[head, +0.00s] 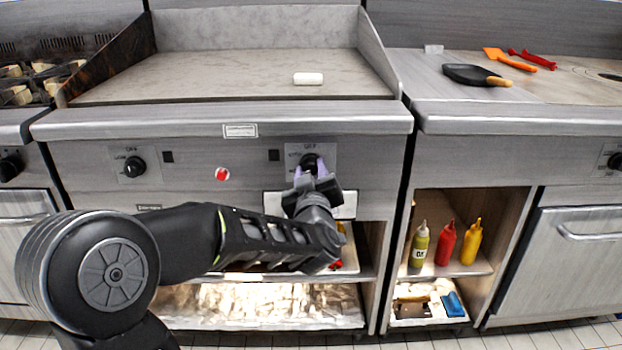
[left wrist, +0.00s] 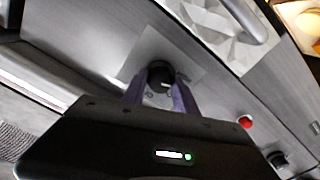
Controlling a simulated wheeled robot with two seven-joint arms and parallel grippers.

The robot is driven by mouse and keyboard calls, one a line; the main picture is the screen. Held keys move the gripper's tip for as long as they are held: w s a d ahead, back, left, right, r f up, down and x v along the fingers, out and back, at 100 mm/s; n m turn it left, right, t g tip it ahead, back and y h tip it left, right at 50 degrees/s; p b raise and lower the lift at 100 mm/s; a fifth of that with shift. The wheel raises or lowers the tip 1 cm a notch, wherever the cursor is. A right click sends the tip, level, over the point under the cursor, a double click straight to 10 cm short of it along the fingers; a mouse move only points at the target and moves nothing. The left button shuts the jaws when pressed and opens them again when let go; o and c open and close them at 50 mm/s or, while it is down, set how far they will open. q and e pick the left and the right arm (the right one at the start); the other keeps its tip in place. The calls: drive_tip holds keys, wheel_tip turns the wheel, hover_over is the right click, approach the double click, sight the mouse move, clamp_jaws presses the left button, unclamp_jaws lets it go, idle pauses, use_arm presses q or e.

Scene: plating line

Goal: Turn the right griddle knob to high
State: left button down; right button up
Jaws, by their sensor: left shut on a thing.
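The right griddle knob (head: 309,161) is black and round, on a pale plate in the griddle's front panel. My left gripper (head: 311,170) is at this knob, its two purple fingers on either side of it, shut on it. The left wrist view shows the knob (left wrist: 160,76) between the fingers (left wrist: 160,92), with a light pointer mark on its face. The plate's lettering is too small and partly hidden to read the setting with certainty. The left griddle knob (head: 134,167) is apart, farther left on the panel. My right gripper is not in view.
A red button or light (head: 222,174) sits between the knobs. A white block (head: 308,79) lies on the griddle plate (head: 200,88). My left arm crosses the front of the griddle.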

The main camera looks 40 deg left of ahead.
use_arm(q)
drive_tip(key=shift+a+r+n+b, duration=0.2)
drive_tip(key=shift+n+b, duration=0.1)
drive_tip(key=shift+n, duration=0.3)
drive_tip(key=c, duration=1)
unclamp_jaws()
drive_tip(key=shift+d, duration=0.1)
drive_tip(key=shift+o, duration=0.2)
drive_tip(key=shift+w+f, duration=0.1)
drive_tip(key=shift+f, duration=0.05)
